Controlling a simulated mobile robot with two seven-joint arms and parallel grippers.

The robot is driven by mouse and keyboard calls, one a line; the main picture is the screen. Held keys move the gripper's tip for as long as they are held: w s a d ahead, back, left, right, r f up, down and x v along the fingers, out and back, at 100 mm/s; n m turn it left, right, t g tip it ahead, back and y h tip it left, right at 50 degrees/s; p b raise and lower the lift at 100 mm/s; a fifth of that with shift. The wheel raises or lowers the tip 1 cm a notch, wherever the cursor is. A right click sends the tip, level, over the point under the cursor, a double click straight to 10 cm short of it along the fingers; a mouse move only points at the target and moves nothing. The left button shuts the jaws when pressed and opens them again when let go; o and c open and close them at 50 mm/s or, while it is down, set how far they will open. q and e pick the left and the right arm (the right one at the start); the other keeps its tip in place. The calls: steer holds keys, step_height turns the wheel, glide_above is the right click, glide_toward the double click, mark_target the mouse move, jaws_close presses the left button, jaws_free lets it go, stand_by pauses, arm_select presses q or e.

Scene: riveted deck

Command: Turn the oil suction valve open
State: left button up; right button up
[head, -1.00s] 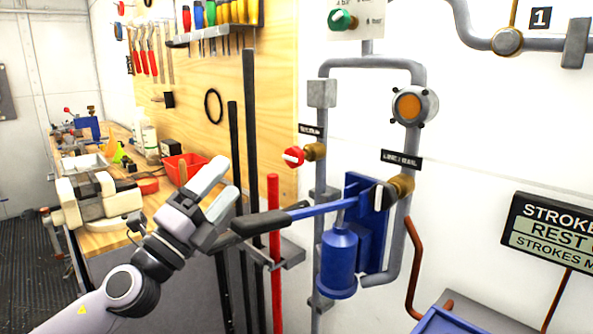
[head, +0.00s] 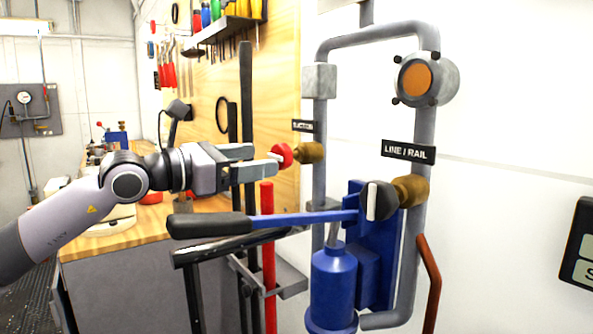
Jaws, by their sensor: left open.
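A red valve knob (head: 285,154) with a white bar sits on a brass fitting (head: 310,153) on the left vertical grey pipe. A small black label (head: 303,126) is above it, its text too small to read. My left gripper (head: 265,161) is open, its fingertips at the left side of the red knob. The white bar shows near the fingertips and looks roughly level. I cannot tell whether the fingers touch the knob. My right gripper is not in view.
A black knob (head: 378,201) under the LINE / RAIL label (head: 408,152) is on the right pipe. A blue pump (head: 333,285) has a long black-gripped lever (head: 210,225) passing below my left gripper. A red upright bar (head: 268,260) stands below the fingertips. A workbench (head: 150,228) is behind.

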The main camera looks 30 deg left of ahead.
mark_target(274, 155)
arm_select(q)
steer(key=shift+w+d+r+p, duration=0.1)
steer(key=shift+w+r+p, duration=0.25)
steer(key=shift+p, duration=0.3)
steer(key=p+x, duration=0.2)
steer(key=x, duration=0.2)
steer(key=shift+w+d+f, duration=0.15)
steer(key=shift+w+d, duration=0.1)
steer(key=shift+w, duration=0.1)
steer(key=shift+w+d+f+p, duration=0.15)
steer(key=shift+w+d+p, duration=0.2)
steer(key=shift+w, duration=0.3)
steer(key=c, duration=1)
